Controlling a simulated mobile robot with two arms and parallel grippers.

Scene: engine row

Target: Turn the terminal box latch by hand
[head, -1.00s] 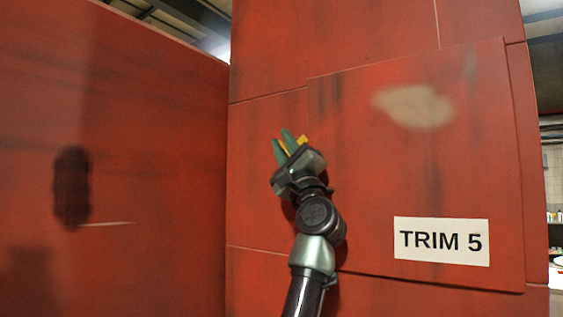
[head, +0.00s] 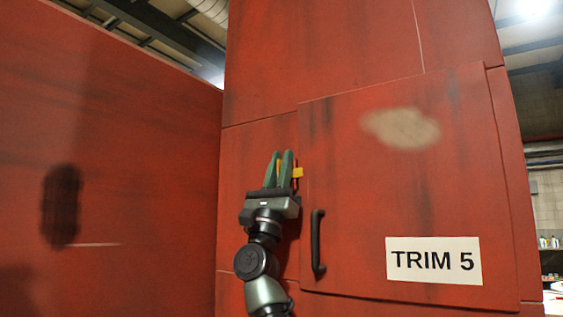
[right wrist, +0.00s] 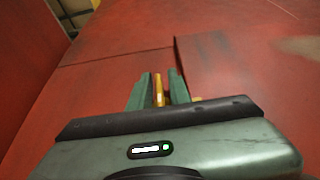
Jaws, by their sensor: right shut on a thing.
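The terminal box latch (head: 297,173) is a small yellow piece at the left edge of the red TRIM 5 door (head: 361,210). My right gripper (head: 280,157) comes up from below with its two green fingers pointing up, shut on the latch. In the right wrist view, the yellow latch (right wrist: 158,90) stands between the green fingers (right wrist: 160,84), and another yellow bit shows right of them. The fingers hide part of the latch. My left gripper is in no view.
A black upright door handle (head: 317,243) is just right of my right arm. A red wall (head: 120,150) with a dark oval mark stands on the left. Shelves with bottles show at the far right.

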